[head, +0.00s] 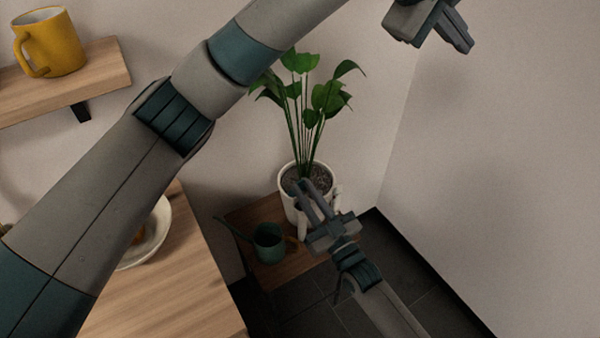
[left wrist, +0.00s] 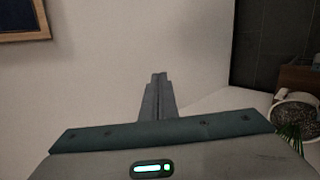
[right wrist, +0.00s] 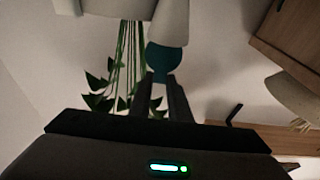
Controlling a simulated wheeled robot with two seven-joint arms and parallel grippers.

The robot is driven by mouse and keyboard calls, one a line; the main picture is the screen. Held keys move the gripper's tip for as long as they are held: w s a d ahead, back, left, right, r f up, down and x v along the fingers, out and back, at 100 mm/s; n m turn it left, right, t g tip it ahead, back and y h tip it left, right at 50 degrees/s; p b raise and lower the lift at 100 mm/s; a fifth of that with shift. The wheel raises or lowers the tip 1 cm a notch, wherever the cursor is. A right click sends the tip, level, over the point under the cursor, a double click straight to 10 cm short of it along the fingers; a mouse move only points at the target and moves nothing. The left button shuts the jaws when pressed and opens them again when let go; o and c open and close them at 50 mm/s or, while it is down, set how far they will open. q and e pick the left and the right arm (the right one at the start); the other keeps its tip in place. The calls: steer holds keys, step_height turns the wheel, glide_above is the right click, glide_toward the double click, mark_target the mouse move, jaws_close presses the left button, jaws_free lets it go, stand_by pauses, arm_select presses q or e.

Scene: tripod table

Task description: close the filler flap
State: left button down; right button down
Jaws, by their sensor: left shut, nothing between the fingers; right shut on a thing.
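A white plant pot (head: 287,205) stands on a low wooden stand, with a white filler tube on its side that is partly behind my right gripper. In the right wrist view the tube (right wrist: 170,25) shows beside the pot (right wrist: 115,8). A round teal piece, which looks like the filler flap (right wrist: 166,58), sits at the tube's end. My right gripper (head: 304,186) is shut at the pot, its fingertips (right wrist: 160,78) on the teal piece's edge. The flap's exact angle is unclear. My left gripper (head: 468,45) is shut and empty, high right, well apart from the pot.
A tall green plant (head: 310,100) grows from the pot. A dark green watering can (head: 268,244) stands beside the pot on the wooden stand (head: 280,272). A wooden table (head: 190,295) with a bowl (head: 155,235) is at left. Walls close in behind and at right.

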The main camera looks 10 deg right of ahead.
steer(key=shift+f, duration=0.2)
arm_select(q)
steer(key=w+a+f+t+y, duration=0.1)
steer(key=a+f+y, duration=0.5)
steer(key=a+f, duration=0.6)
steer(key=w+a+f+t+y, duration=0.2)
steer(key=w+a+f+y, duration=0.2)
steer(key=a+f, duration=0.8)
step_height(320, 180, down, 2)
steer(key=y, duration=0.2)
steer(key=shift+a+t+y, duration=0.2)
steer(key=shift+t+y, duration=0.1)
steer(key=shift+y, duration=0.1)
steer(key=shift+w+f, duration=0.15)
steer(key=x, duration=0.3)
steer(key=s+x, duration=0.1)
steer(key=x, duration=0.2)
steer(key=f+x, duration=0.1)
steer(key=x, duration=0.2)
steer(key=shift+s+d+f, duration=0.1)
steer(key=shift+s+d, duration=0.25)
steer(key=shift+d, duration=0.05)
steer(key=shift+s+d+f, duration=0.2)
steer(key=shift+s+d, duration=0.05)
steer(key=shift+s, duration=0.45)
steer(key=shift+s, duration=0.1)
